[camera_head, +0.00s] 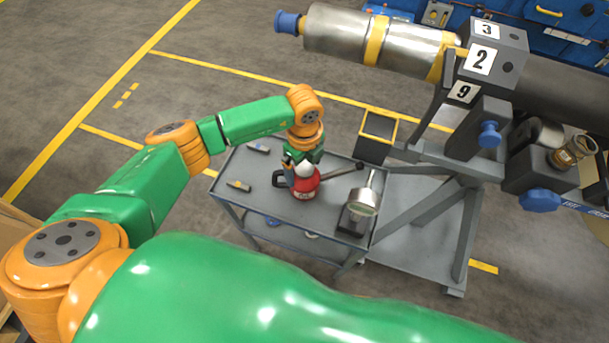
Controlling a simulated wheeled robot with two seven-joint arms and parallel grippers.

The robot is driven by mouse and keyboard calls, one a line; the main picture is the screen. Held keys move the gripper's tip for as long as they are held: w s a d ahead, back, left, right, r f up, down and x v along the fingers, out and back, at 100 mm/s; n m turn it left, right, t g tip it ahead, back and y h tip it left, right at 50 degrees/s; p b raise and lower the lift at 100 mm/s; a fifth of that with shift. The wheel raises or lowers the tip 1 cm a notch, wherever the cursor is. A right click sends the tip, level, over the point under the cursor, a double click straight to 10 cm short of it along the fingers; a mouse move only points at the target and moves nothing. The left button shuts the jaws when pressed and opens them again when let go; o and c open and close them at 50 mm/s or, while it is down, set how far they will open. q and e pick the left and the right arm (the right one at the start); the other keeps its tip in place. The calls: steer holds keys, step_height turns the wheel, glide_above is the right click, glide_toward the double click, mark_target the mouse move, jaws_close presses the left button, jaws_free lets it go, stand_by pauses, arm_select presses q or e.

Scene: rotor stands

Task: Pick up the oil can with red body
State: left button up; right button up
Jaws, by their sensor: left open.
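The oil can with the red body (304,187) stands upright on the grey cart (255,198), near the middle of its top. A dark handle shows on its left side and a pale label low on its front. My left gripper (300,164) is directly above the can, pointing down, with its jaws open. I cannot tell whether the fingers touch the can. My right gripper is not in view.
Small tools (238,186) lie on the left. A yellow-rimmed bin (378,128) and the rotor stand (460,170) are to the right.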

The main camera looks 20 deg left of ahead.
arm_select(q)
steer(key=shift+w+f, duration=0.15)
steer(key=shift+w, duration=0.1)
steer(key=shift+c, duration=0.3)
steer(key=shift+s, duration=0.25)
steer(key=c, duration=1.1)
jaws_close()
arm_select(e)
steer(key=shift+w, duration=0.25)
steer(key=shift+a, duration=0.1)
arm_select(q)
step_height(320, 180, up, 10)
steer(key=b, duration=0.1)
steer(key=shift+r+b, duration=0.2)
steer(key=shift+b, duration=0.15)
steer(key=shift+o, duration=1.5)
jaws_free()
steer(key=shift+w, duration=0.15)
jaws_close()
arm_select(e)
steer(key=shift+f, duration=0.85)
